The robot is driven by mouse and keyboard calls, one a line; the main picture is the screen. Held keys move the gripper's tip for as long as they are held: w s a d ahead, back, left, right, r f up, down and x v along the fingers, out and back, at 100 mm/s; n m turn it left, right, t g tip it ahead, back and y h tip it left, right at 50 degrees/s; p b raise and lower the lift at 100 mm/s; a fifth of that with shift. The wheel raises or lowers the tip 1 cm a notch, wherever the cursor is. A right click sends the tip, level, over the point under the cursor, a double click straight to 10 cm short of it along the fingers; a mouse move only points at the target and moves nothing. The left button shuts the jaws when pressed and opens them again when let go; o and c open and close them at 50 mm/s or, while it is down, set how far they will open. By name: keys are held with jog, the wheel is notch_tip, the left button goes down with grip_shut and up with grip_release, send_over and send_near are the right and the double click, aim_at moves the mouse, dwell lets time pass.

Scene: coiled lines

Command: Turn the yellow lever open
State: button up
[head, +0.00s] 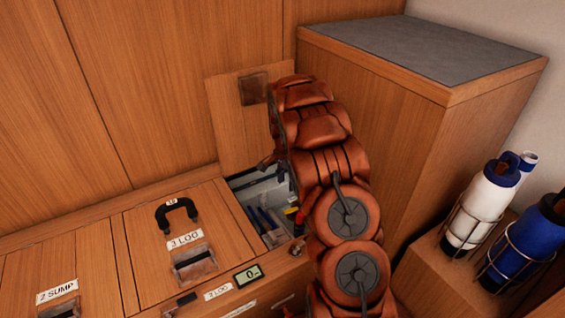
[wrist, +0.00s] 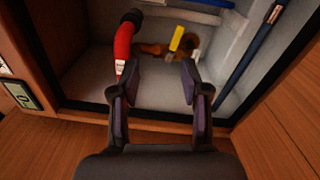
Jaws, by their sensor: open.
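The yellow lever (wrist: 177,38) stands upright in the wrist view, on a brownish, brass-coloured valve fitting (wrist: 155,48) inside an open compartment. A small yellow patch (head: 291,211) shows in the head view beside my arm; I cannot tell if it is the lever. My gripper (wrist: 163,76) is open and empty. Its two fingers reach over the compartment's near edge, with the lever beyond the tips and nearer the right finger. The fingers appear apart from the lever. In the head view my arm hides much of the compartment.
A blue pipe (wrist: 255,62) runs along the right side. The raised wooden lid (head: 232,125) stands behind the opening. A closed hatch with a black handle (head: 177,212) is left; bottles (head: 486,203) stand right.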

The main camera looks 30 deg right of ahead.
jog(key=s+a+r+n+p, duration=0.1)
jog(key=s+a+r+p, duration=0.2)
jog(key=r, duration=0.6)
jog(key=shift+a+r+n+p, duration=0.35)
jog(key=shift+n+p, duration=0.05)
jog(key=shift+p, duration=0.2)
jog(key=shift+c, duration=0.3)
